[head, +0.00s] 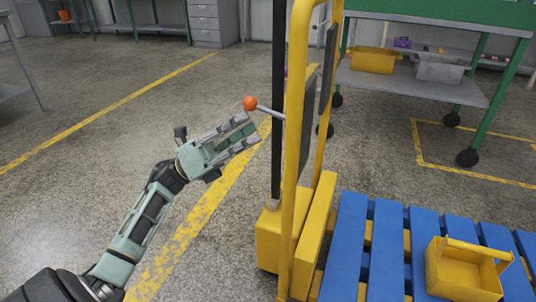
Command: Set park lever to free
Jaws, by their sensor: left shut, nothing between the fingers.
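The park lever (268,110) is a thin grey rod with an orange ball knob (250,103) at its left end. It sticks out to the left from the yellow upright frame (294,140) of a pallet truck. My left gripper (248,132) is shut and empty, with its fingertips just below the knob and rod. I cannot tell whether it touches them. The lever's root is partly hidden at the frame. My right gripper is not in the head view.
A blue slatted pallet (385,250) with a yellow tote (465,272) on it stands at the lower right. A green wheeled bench (440,85) holding bins stands behind. The floor to the left, with yellow lines, is clear.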

